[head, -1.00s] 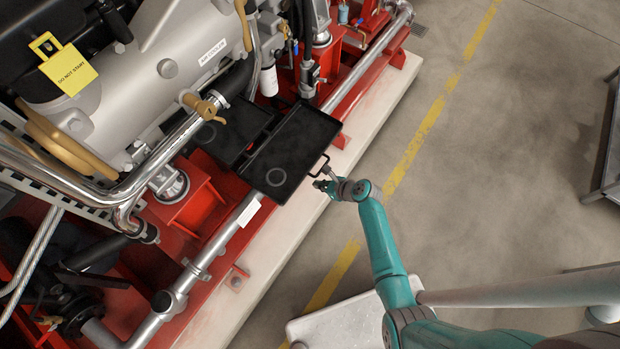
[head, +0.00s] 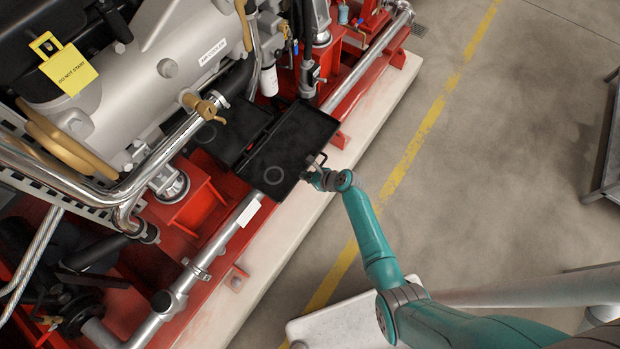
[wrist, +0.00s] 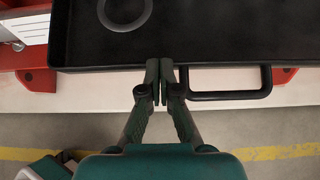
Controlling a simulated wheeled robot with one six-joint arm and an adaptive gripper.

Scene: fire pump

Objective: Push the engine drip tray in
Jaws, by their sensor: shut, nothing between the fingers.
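The engine drip tray (head: 289,148) is a black, shallow tray with a ring mark. It sticks out from the red engine frame over the pale plinth edge. In the wrist view the tray's front part (wrist: 210,35) fills the top of the picture. Its black loop handle (wrist: 228,95) is on the front edge, just right of my fingers. My gripper (wrist: 160,72) is shut and empty, with its fingertips at the tray's front edge, left of the handle. It seems to touch the edge. In the head view my gripper (head: 309,175) is at the tray's near right side, and my wrist partly hides the handle.
A silver pipe (head: 222,237) runs along the red frame (head: 207,290) on both sides of the tray. A second dark tray section (head: 232,132) lies behind. A yellow tag (head: 68,70) hangs on the engine.

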